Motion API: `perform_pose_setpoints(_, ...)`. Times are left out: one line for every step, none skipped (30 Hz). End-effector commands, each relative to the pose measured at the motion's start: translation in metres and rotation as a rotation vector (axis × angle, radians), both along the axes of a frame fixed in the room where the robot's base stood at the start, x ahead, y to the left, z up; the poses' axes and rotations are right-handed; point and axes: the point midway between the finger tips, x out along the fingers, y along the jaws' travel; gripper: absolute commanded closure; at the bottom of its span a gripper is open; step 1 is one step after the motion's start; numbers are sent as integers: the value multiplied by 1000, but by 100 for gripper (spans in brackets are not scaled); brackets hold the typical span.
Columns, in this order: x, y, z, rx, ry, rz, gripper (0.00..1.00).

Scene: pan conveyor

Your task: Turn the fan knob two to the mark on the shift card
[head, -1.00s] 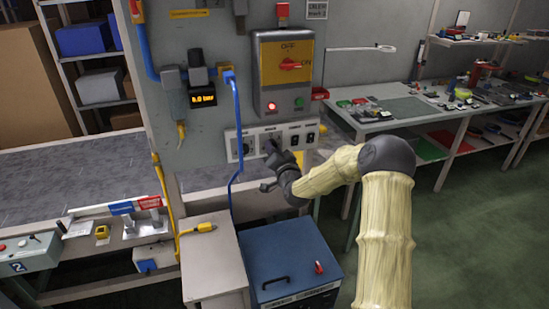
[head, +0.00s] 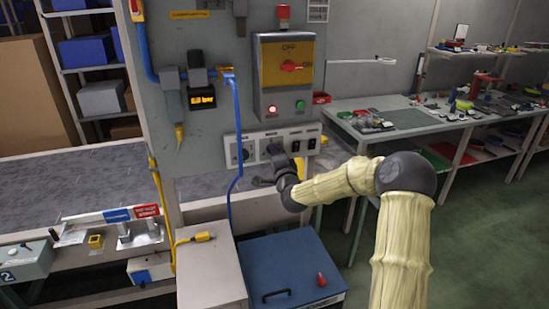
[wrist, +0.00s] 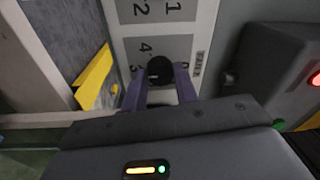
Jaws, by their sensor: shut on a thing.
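A pale control panel (head: 228,150) on the grey post carries dark knobs at its left and dark switches at its right. My gripper (head: 271,157) is at the second knob from the left, which it mostly covers in the head view. In the wrist view my gripper's two purple fingers (wrist: 160,88) are shut on a round dark knob (wrist: 160,68), one on each side. The knob sits on a grey plate with printed numerals; a 4 shows beside it. Its pointer direction cannot be told. A small printed card (head: 317,11) hangs at the top right; its text is unreadable.
A switch box (head: 262,85) with a red handle and lit lamps is just above the panel. A blue cable (head: 238,120) hangs past the panel's left part. A blue cabinet (head: 270,255) stands below. A workbench (head: 420,122) is at the right.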

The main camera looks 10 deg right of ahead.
Motion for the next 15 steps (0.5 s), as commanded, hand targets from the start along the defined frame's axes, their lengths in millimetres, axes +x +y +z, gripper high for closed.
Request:
perform_pose_setpoints(0, 0, -2, 3, 4, 0, 93)
perform_pose_setpoints(0, 0, -2, 4, 4, -1, 93)
perform_pose_setpoints(0, 0, -2, 5, 4, 0, 93)
perform_pose_setpoints(0, 0, -2, 5, 4, 0, 93)
perform_pose_setpoints(0, 0, -2, 4, 4, -1, 93)
perform_pose_setpoints(0, 0, -2, 4, 4, -1, 93)
perform_pose_setpoints(0, 0, -2, 4, 4, -1, 93)
perform_pose_setpoints(0, 0, -2, 4, 4, -1, 93)
perform_pose_setpoints(0, 0, -2, 4, 4, -1, 93)
perform_pose_setpoints(0, 0, -2, 4, 4, -1, 93)
perform_pose_setpoints(0, 0, -2, 3, 4, -1, 67)
perform_pose_setpoints(0, 0, -2, 3, 4, -1, 59)
perform_pose_setpoints(0, -1, -2, 3, 4, -1, 53)
perform_pose_setpoints(0, -1, -1, 3, 3, 0, 49)
perform_pose_setpoints(0, 0, -1, 3, 3, 0, 49)
